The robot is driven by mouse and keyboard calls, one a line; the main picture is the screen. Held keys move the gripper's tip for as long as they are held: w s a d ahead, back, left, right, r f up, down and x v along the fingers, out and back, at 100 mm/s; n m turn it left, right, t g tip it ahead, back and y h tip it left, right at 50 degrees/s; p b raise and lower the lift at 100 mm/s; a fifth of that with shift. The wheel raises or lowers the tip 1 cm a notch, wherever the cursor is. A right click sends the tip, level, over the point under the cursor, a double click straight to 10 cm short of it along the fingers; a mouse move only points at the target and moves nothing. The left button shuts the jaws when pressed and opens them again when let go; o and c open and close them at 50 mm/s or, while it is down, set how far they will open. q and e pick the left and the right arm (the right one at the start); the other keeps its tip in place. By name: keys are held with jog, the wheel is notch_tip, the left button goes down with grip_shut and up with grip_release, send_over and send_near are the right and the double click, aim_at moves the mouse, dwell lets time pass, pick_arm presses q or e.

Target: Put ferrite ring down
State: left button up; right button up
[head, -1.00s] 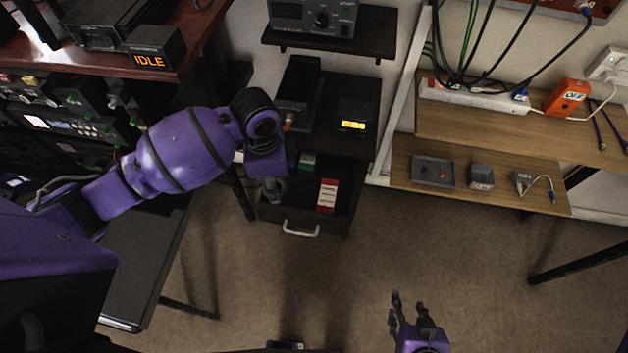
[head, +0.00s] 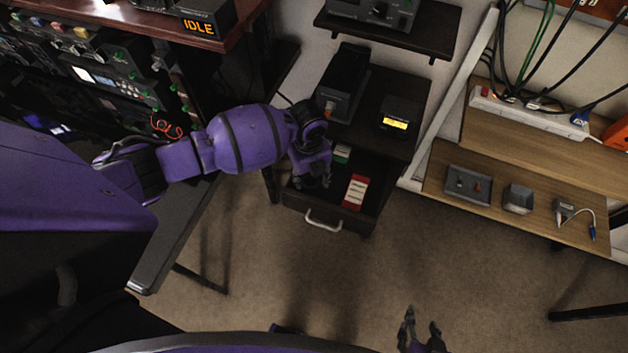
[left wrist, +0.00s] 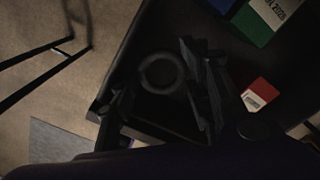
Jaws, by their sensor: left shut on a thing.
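My left gripper (head: 314,178) is over the open dark drawer (head: 368,222), towards its left side. The picture is too dark to show the exact contact or the ring's height above the drawer floor. In the head view I cannot make out the ring. My right gripper (head: 421,328) is low over the floor area, with its fingers apart and empty.
A red-and-white box (head: 355,192) and a green-and-white box (head: 342,153) lie in the drawer, right of my left gripper. The drawer handle (head: 323,222) faces the front. A wooden shelf (head: 440,180) with a grey tray and small parts is at right.

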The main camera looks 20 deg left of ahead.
aim_at(310, 184)
pick_arm(q)
jog(key=shift+f, duration=2)
jog(key=shift+f, duration=0.1)
jog(key=o, duration=0.9)
jog(key=shift+f, duration=0.1)
jog(key=shift+o, duration=0.2)
notch_tip(310, 184, up, 12)
jog(key=shift+r+p, duration=0.25)
jog(key=shift+p, duration=0.2)
